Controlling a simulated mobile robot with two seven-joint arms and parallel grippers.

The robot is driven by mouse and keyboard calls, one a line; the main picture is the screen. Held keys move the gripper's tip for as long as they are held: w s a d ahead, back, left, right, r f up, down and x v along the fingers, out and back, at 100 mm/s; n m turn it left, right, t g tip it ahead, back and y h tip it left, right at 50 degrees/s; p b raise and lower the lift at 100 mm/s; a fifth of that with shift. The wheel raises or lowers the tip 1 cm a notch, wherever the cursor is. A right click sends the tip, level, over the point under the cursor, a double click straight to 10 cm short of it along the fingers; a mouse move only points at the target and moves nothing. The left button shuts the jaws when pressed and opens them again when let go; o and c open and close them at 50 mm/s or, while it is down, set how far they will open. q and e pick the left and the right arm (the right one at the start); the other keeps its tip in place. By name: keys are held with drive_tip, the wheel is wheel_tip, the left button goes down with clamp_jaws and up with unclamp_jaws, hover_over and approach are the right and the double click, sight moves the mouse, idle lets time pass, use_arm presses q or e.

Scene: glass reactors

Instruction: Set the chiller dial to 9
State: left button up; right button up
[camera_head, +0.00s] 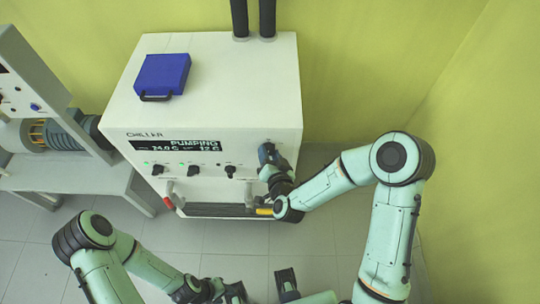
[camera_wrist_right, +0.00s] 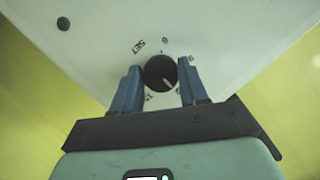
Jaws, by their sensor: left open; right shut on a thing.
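The chiller (camera_head: 215,85) is a white box with a lit display (camera_head: 175,145) on its front, reading PUMPING. A round black dial (camera_wrist_right: 160,73) shows in the right wrist view, with small printed marks around it. Its pale pointer line slants toward the lower right; some marks are small or partly covered by a finger. My right gripper (camera_wrist_right: 158,90) has its two blue fingers on either side of the dial and is shut on it. In the head view the right gripper (camera_head: 267,160) is at the right of the chiller's front and hides the dial. My left gripper (camera_head: 262,291) is open and empty at the bottom, far from the chiller.
A blue case (camera_head: 162,75) lies on top of the chiller. A grey bench with equipment (camera_head: 70,175) stands at the left. Tiled floor (camera_head: 200,240) lies in front.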

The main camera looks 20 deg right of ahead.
use_arm(q)
drive_tip(key=shift+w+r+p, duration=0.3)
drive_tip(key=shift+r+p, duration=0.4)
drive_tip(key=shift+w+r+p, duration=0.25)
drive_tip(key=shift+r+p, duration=0.4)
drive_tip(key=shift+r, duration=0.05)
use_arm(e)
drive_tip(key=shift+w+a+r+n+g+h, duration=0.1)
drive_tip(key=shift+n+g+h, duration=0.25)
drive_tip(key=shift+n+h, duration=0.9)
drive_tip(key=shift+s+a+f+n+g+h, duration=0.25)
drive_tip(key=shift+n+h, duration=0.5)
drive_tip(key=shift+n, duration=1)
drive_tip(key=shift+w+r+n+g+h, duration=0.25)
drive_tip(key=shift+n+g+h, duration=0.15)
drive_tip(key=shift+n+h, duration=0.85)
drive_tip(key=shift+n, duration=0.45)
drive_tip(key=shift+y, duration=0.25)
drive_tip(key=o, duration=1)
drive_tip(key=shift+o, duration=0.2)
use_arm(q)
drive_tip(key=shift+s+f+b, duration=0.15)
drive_tip(key=shift+f+b, duration=0.2)
use_arm(e)
drive_tip(key=v, duration=1.3)
drive_tip(key=shift+s, duration=0.2)
